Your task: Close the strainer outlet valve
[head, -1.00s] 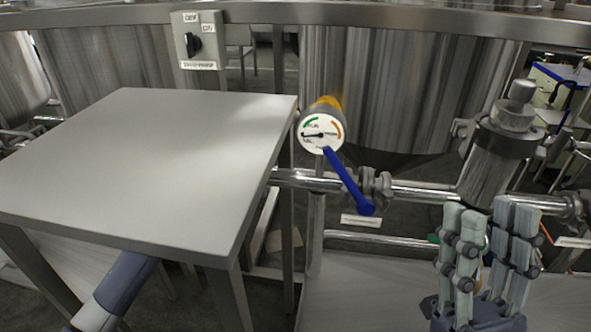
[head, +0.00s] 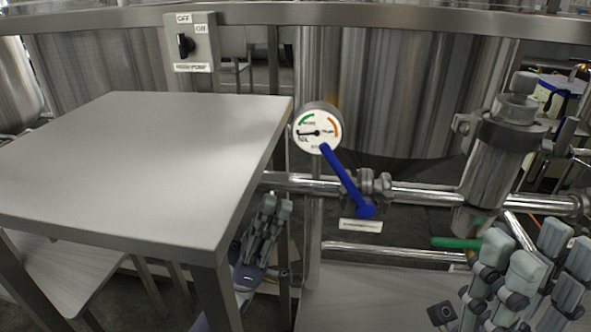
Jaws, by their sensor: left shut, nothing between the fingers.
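A valve with a blue lever (head: 345,180) sits on the steel pipe at centre, left of the upright strainer housing (head: 492,165). The lever slants from upper left, just below the gauge, to its rounded end at lower right. A white label (head: 361,225) hangs below it, too small to read. A green lever (head: 456,243) lies lower right, partly hidden by my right gripper. My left gripper (head: 275,207) is shut and empty, fingers up, beside the table's right edge, left of the blue lever and apart from it. My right gripper (head: 535,255) is open and empty at lower right.
A steel table (head: 140,165) fills the left, its leg close to my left gripper. A round gauge (head: 317,130) stands above the blue lever. A switch box (head: 190,43) is on the rail at upper left. A large tank (head: 400,90) stands behind the pipe.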

